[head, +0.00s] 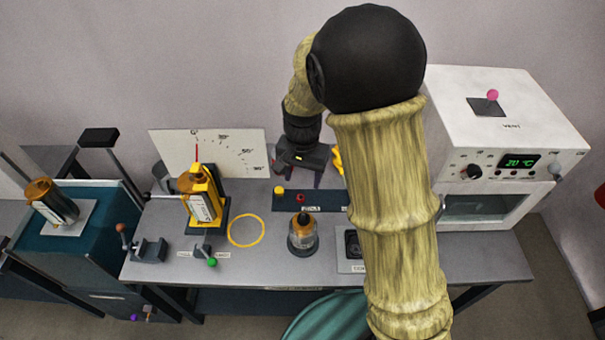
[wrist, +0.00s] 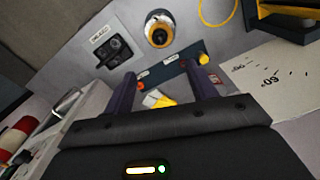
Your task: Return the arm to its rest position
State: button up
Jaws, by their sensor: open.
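My arm (head: 385,200) rises across the right middle of the head view and bends over at a black joint. My gripper (head: 305,160) is above the back of the bench, with its fingers partly hidden in the head view. In the wrist view, my gripper (wrist: 166,85) has its two dark fingers spread wide apart. A small yellow and white thing (wrist: 157,98) shows between them; I cannot tell its depth, but nothing is clamped.
The bench (head: 450,255) holds an amber bottle (head: 302,232), a yellow ring (head: 246,230), a yellow tilted holder (head: 203,200) before a scale board (head: 240,150), and a dark button strip (head: 325,202). A white oven (head: 500,120) stands right. Another bottle (head: 52,203) lies tilted at left.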

jog(key=s+d+r+n+t, duration=0.2)
jog(key=s+d+r+n, duration=0.2)
jog(key=s+d, duration=0.8)
jog(key=shift+d+t, duration=0.3)
jog(key=shift+d, duration=0.55)
dwell(1.0)
